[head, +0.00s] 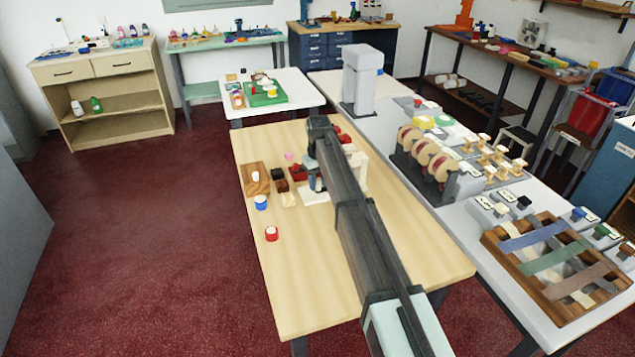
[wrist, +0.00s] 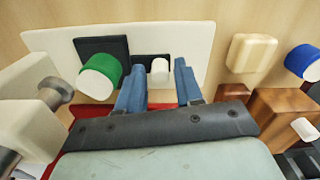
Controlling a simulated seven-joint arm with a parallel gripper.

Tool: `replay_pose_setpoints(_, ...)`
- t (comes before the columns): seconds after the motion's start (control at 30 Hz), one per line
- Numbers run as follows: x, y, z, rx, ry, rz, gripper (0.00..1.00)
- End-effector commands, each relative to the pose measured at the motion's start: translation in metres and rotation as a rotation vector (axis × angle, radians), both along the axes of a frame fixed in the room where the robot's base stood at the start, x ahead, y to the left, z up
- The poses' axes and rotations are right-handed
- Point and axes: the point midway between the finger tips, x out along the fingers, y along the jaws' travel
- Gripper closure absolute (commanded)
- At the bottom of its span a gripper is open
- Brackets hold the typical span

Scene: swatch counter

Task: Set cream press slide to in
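The cream press has a flat cream base plate (wrist: 190,40), also in the head view (head: 315,197), and thick cream blocks (wrist: 25,80) with grey metal cylinders at the left of the wrist view. A short white knob (wrist: 160,70) stands at the right end of a dark slot in the plate; it looks like the slide. My gripper (wrist: 159,85) has its two blue fingers apart, one on each side of the knob, with gaps visible. In the head view my gripper (head: 318,183) is over the plate, and my arm hides part of the press.
Left of the knob, a green, white-capped cylinder (wrist: 102,75) sits on a dark square, close to one finger. A loose cream block (wrist: 251,52), a brown block (wrist: 280,110) and a blue jar (wrist: 303,62) lie right. A red jar (head: 271,233) stands nearer; the front table is clear.

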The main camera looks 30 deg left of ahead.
Motion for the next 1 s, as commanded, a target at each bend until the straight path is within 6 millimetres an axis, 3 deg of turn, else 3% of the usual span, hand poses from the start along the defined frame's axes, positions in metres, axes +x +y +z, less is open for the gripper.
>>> replay_pose_setpoints(0.1,0.000,0.000,0.000,0.000,0.000,0.000,0.53)
replay_pose_setpoints(0.47,0.000,0.000,0.007,0.000,0.000,0.000,0.53)
replay_pose_setpoints(0.57,0.000,0.000,0.019,0.001,-0.001,0.000,0.53)
replay_pose_setpoints(1.0,0.000,0.001,0.102,0.001,-0.001,0.000,0.53)
